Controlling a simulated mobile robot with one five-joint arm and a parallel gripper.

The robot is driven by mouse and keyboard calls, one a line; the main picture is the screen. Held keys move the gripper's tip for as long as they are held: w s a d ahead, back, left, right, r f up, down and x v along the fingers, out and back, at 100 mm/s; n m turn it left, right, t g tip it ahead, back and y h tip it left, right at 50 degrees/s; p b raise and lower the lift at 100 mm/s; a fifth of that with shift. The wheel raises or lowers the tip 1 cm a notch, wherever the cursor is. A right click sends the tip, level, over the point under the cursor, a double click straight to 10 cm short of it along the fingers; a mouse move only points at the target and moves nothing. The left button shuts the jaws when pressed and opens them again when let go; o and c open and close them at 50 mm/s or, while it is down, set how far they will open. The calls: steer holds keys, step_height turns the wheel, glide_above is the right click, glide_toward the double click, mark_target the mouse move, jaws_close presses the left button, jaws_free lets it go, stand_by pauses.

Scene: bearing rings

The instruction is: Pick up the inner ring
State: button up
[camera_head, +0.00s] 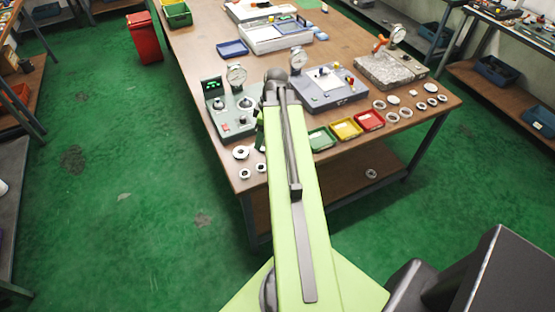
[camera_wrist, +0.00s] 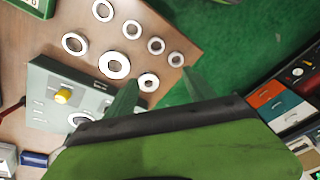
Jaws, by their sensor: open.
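Several loose metal rings of different sizes lie on the brown table. I cannot tell which one is the inner ring. In the wrist view, one small ring (camera_wrist: 155,84) appears between the fingers of my gripper (camera_wrist: 161,77); the fingers are apart and nothing is held. A larger, thicker ring (camera_wrist: 115,77) lies up and left of it. In the head view, some rings, including a larger ring (camera_head: 236,154), lie at the table's near left corner. There my gripper is mostly hidden behind my green arm, beside the grey-green gauge station.
The grey-green station (camera_head: 218,122) stands close behind the corner rings. Red (camera_head: 369,121), yellow (camera_head: 346,129) and green (camera_head: 321,139) trays line the front edge. More rings (camera_head: 406,113) lie at the right. A grey fixture (camera_head: 325,88) stands mid-table. Green floor lies beyond the table edge.

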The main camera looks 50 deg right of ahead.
steer(key=s+d+r+n+t, duration=0.1)
steer(key=s+d, duration=0.5)
steer(key=d, duration=0.2)
steer(key=b+x, duration=1.1)
steer(key=shift+a+f, duration=0.25)
steer(key=shift+f, duration=0.1)
steer(key=shift+w+f+b, duration=0.1)
steer(key=shift+f+b, duration=0.25)
steer(key=shift+f, duration=0.05)
steer(key=shift+a+r, duration=0.1)
steer(key=b+x, duration=0.4)
steer(key=shift+s+d+f+b, duration=0.25)
steer(key=shift+f+b, duration=0.1)
steer(key=shift+f, duration=0.1)
steer(key=shift+w+f+b, duration=0.1)
steer(key=shift+f+b, duration=0.2)
steer(key=shift+f, duration=0.05)
steer(key=shift+a+r, duration=0.1)
steer(key=shift+r, duration=0.1)
steer(key=shift+c, duration=0.3)
jaws_close()
